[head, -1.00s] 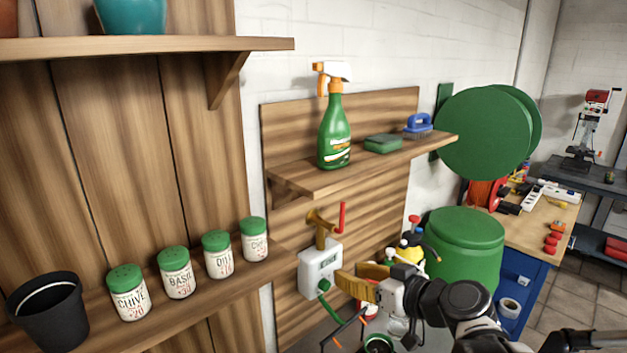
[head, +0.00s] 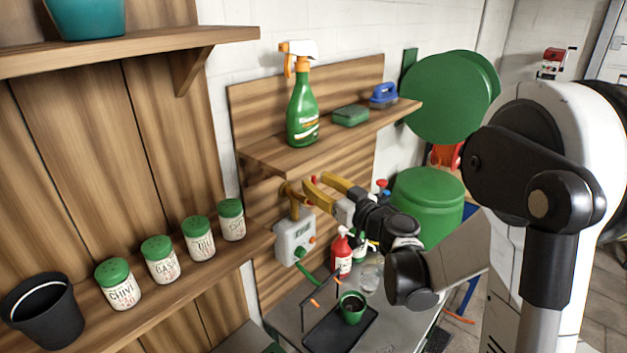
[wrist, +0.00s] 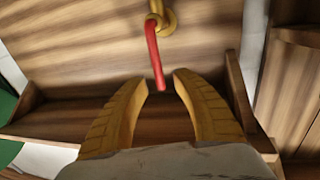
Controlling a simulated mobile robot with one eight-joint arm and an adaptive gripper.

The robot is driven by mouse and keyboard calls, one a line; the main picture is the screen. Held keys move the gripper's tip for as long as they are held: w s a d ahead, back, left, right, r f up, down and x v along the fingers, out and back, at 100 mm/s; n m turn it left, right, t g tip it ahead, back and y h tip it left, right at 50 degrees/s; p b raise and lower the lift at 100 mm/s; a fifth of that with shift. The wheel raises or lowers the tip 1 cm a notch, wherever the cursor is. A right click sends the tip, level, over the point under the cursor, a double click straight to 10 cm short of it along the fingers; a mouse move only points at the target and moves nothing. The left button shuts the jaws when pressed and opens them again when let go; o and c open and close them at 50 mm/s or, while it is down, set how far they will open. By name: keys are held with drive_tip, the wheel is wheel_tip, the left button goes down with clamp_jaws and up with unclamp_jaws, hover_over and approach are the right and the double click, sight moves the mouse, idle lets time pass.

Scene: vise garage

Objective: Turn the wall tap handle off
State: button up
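The wall tap is brass (head: 295,200) and sticks out from the wooden back panel under the small shelf. Its red lever handle (wrist: 154,55) shows clearly in the wrist view, running from the brass body down towards my gripper. In the head view the handle is mostly hidden by my fingers. My gripper (wrist: 160,82) is open, with its two yellow fingers apart. The free end of the handle appears between the two fingertips in the wrist view; I see no contact with either finger. My gripper (head: 313,182) is beside the tap in the head view.
A white control box (head: 294,240) with a green hose hangs below the tap. The small shelf (head: 262,155) above holds a spray bottle (head: 302,112), a green sponge and a blue brush. Below are a red bottle (head: 341,255) and a green pot (head: 352,308) on a tray.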

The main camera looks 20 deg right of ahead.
drive_tip(key=shift+x, duration=0.8)
clamp_jaws()
drive_tip(key=w+d+f+m+g+y+b, duration=0.2)
drive_tip(key=d+f+m+b, duration=0.4)
drive_tip(key=m, duration=0.9)
drive_tip(key=shift+w+f+m+g+b, duration=0.3)
drive_tip(key=shift+w+f+g+b, duration=0.55)
drive_tip(key=shift+w, duration=0.2)
drive_tip(key=shift+d, duration=0.1)
